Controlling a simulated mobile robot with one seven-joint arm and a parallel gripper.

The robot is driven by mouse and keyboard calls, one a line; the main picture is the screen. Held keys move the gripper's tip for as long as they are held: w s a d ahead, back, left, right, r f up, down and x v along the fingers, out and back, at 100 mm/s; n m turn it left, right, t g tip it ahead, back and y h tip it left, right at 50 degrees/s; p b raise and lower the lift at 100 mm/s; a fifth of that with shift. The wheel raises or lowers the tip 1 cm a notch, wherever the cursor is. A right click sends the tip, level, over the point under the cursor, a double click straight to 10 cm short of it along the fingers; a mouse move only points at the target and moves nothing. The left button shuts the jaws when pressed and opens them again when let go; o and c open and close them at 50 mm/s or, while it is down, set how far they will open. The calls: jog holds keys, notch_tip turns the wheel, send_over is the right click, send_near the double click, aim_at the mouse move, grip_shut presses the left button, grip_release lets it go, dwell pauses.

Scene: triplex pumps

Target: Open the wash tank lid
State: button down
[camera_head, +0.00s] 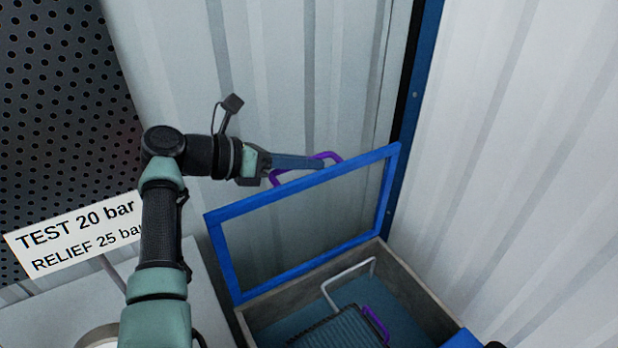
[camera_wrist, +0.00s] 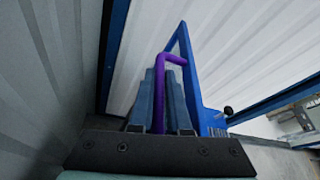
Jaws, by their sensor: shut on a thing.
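The wash tank lid (camera_head: 304,263) is a blue frame with a clear pane, raised steeply on edge above the wash tank (camera_head: 405,284). A purple handle (camera_head: 277,177) runs along the lid's upper side. My gripper (camera_head: 322,163) is at this handle, with its fingers reaching along it. In the wrist view my gripper (camera_wrist: 163,100) is shut on the purple handle (camera_wrist: 160,85), which passes between the two fingers. The blue lid frame (camera_wrist: 190,85) shows just right of the fingers there. The lid's hinge is not clearly seen.
Inside the open tank lie a dark ribbed basket (camera_head: 335,330) with a purple handle, a white bent bar (camera_head: 348,282) and teal liquid. Corrugated walls (camera_head: 520,150) stand close behind and right. A sign (camera_head: 75,235) and a perforated panel (camera_head: 60,110) are at left.

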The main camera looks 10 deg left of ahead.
jog(key=shift+w+a+f, duration=0.25)
jog(key=shift+a+f, duration=0.05)
jog(key=shift+a, duration=0.1)
jog(key=c, duration=0.9)
grip_release()
jog(key=shift+r, duration=0.1)
jog(key=shift+r, duration=0.15)
notch_tip(320, 180, up, 10)
jog(key=shift+f+b, duration=0.1)
jog(key=shift+b, duration=0.8)
